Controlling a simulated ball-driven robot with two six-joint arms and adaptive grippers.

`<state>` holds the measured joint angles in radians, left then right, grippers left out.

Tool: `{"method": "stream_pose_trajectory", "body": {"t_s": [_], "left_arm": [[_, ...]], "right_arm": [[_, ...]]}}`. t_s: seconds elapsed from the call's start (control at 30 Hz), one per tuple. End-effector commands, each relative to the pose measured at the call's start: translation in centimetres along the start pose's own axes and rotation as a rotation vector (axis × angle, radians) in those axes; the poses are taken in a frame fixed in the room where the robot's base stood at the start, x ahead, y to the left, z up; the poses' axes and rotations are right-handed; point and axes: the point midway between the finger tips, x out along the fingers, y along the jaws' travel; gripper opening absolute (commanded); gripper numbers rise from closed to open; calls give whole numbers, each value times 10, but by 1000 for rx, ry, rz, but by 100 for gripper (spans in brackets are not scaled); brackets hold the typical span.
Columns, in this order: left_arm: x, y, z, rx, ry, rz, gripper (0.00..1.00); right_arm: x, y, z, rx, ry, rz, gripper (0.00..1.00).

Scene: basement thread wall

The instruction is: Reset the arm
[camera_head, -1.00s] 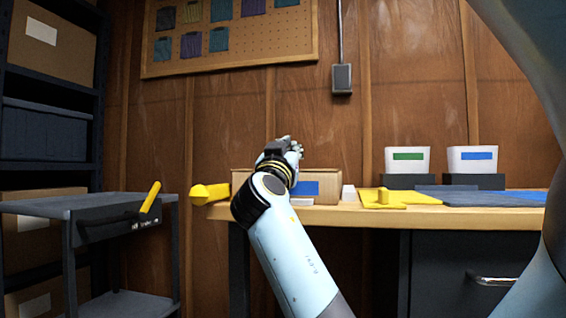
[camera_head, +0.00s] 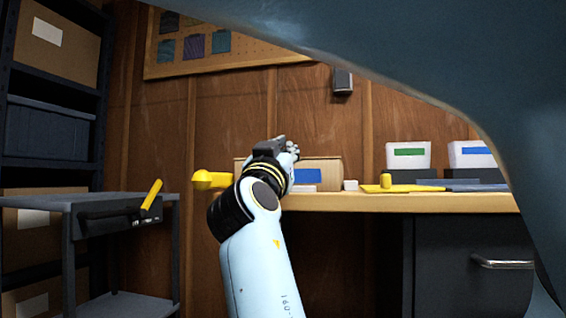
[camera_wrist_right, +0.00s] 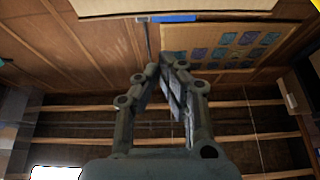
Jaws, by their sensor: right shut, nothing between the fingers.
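My right arm comes up from the bottom middle of the head view. Its right gripper (camera_head: 291,148) is small there, in front of the cardboard box (camera_head: 320,172) on the bench. In the right wrist view the fingers of this gripper (camera_wrist_right: 172,68) come together at their tips with nothing between them. My left gripper is not in view.
The wooden bench (camera_head: 400,203) carries a yellow piece (camera_head: 405,188) and two white bins with green (camera_head: 408,153) and blue (camera_head: 472,154) labels. A grey cart (camera_head: 60,199) stands left. A large blue-grey shape covers the upper right. A pegboard (camera_head: 270,48) hangs behind.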

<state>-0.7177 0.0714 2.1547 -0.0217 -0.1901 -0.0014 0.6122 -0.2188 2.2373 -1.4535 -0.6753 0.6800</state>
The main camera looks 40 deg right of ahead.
Motion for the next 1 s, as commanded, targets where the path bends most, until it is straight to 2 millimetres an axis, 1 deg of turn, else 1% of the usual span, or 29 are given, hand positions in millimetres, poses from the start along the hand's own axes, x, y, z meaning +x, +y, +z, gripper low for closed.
{"method": "stream_pose_trajectory", "body": {"t_s": [0.03, 0.07, 0.4, 0.47, 0.53, 0.57, 0.67, 0.7, 0.77, 0.8, 0.87, 0.9, 0.97, 1.0], "left_arm": [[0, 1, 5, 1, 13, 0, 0], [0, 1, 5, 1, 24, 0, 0], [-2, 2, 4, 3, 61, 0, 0], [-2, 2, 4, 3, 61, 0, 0], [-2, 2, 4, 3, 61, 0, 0], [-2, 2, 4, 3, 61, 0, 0], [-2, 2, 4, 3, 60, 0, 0], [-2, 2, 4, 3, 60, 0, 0], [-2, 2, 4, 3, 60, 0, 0], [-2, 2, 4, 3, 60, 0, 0], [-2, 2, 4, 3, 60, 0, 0], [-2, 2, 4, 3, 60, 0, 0], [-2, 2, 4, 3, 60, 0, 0], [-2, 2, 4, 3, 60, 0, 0]], "right_arm": [[-3, 0, 3, 0, -3, 0, 0], [-4, 0, 3, 1, -3, 1, 0], [-7, 1, 2, -1, -2, 1, 0], [-9, 2, 9, -6, -18, -3, 0], [-16, 4, 28, -22, -65, -17, 0], [-20, 6, 40, -32, -97, -25, 0], [-43, 16, 93, -81, -238, -68, 0], [-56, 22, 118, -106, -309, -92, 0], [-82, 32, 158, -152, -431, -134, 0], [-101, 41, 184, -185, -518, -165, 0], [-134, 56, 220, -240, -650, -218, 0], [-157, 66, 242, -277, -737, -256, 0], [-195, 84, 271, -334, -872, -316, 0], [-222, 98, 287, -372, -962, -360, 0]]}}
